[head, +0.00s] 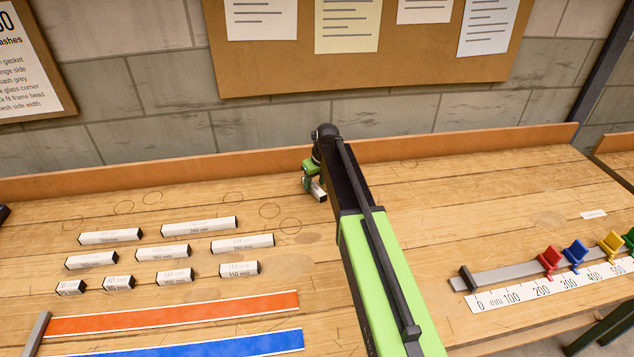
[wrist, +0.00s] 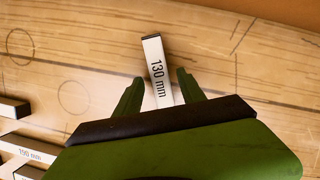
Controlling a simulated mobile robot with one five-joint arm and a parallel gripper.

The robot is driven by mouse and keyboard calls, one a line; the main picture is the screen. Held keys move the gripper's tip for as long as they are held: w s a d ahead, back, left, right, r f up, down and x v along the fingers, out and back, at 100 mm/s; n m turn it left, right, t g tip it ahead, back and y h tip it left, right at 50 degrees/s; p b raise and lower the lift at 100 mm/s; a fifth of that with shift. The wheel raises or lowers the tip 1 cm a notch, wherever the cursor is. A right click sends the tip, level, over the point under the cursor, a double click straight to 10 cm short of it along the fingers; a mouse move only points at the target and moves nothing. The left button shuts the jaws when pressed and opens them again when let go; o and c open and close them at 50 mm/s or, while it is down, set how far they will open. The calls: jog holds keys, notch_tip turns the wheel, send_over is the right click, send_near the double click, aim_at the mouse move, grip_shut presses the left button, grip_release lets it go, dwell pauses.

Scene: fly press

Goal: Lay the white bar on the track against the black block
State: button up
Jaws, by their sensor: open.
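A white bar (wrist: 155,66) marked 130 mm, with dark ends, lies between the open fingers of my gripper (wrist: 158,82) in the wrist view. Its far end sticks out beyond the fingertips, and a gap shows on each side. In the head view my gripper (head: 311,180) is low over the back of the bench, with the bar's end (head: 319,192) showing beneath it. My arm hides part of the bench there. The grey track (head: 515,273) lies at the right, with the black block (head: 468,277) at its left end.
Several other white bars (head: 189,227) lie in rows at the left. Red (head: 549,260), blue (head: 575,254) and yellow (head: 611,245) pieces stand along the track behind a ruler (head: 550,286). Orange (head: 175,313) and blue strips (head: 200,345) lie in front. A wooden ledge (head: 200,165) runs along the back.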

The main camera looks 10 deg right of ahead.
jog(key=p+v, duration=1)
jog(key=v, duration=0.1)
jog(key=s+f+n+g+h, duration=0.1)
jog(key=s+n+g, duration=0.2)
jog(key=s+n, duration=2.1)
jog(key=n, duration=0.6)
jog(key=shift+s+d+b, duration=0.2)
jog(key=shift+s+b, duration=0.1)
jog(key=shift+b, duration=0.05)
jog(key=shift+s+d+f+n, duration=0.1)
jog(key=shift+s+d+n, duration=0.3)
jog(key=shift+n, duration=0.3)
jog(key=shift+o, duration=0.4)
jog(key=shift+w+d, duration=0.1)
jog(key=shift+w, duration=0.05)
jog(key=w+r+n+t+y+p, duration=0.1)
jog(key=w+r+n+t+p, duration=0.15)
jog(key=w, duration=0.85)
jog(key=w+r+n+t+y+p, duration=0.1)
jog(key=w+r+n+t, duration=0.15)
jog(key=w, duration=0.95)
jog(key=g+b, duration=0.1)
jog(key=b, duration=1)
send_over(317, 188)
notch_tip(317, 188, down, 11)
jog(key=shift+s+f, duration=0.1)
jog(key=shift+s, duration=0.05)
